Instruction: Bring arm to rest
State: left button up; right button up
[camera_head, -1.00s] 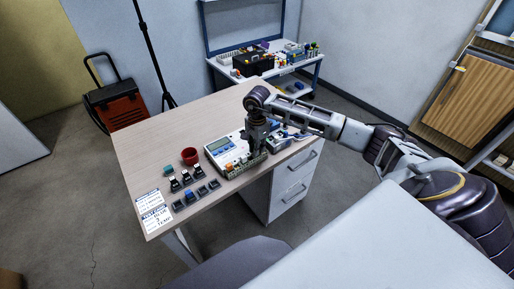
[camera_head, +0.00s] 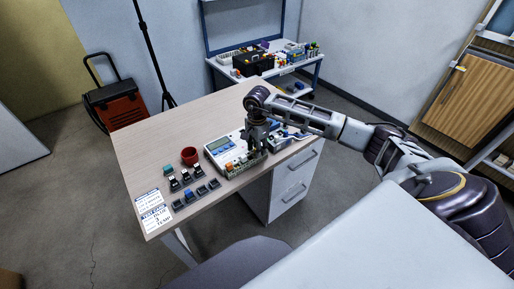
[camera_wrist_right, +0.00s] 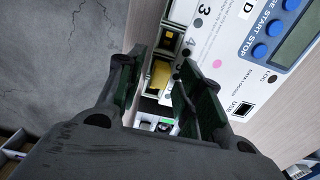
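My right arm reaches in from the right in the head view, with its right gripper (camera_head: 256,146) pointing down over the front right part of a white data logger (camera_head: 222,146) on the desk. In the right wrist view the two fingers of the right gripper (camera_wrist_right: 166,98) stand apart, with a gap between them. A yellow part (camera_wrist_right: 160,76) in a socket along the logger's edge shows in that gap, and I cannot tell whether the fingers touch it. The logger's blue buttons and port are beside the fingers. My left gripper is not in view.
A cart (camera_head: 290,85) with boxes stands behind. The desk's back left is clear.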

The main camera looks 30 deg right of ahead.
jog(key=shift+o, duration=0.8)
jog(key=shift+r, duration=0.1)
jog(key=shift+r+p, duration=1.7)
jog(key=shift+r, duration=1.75)
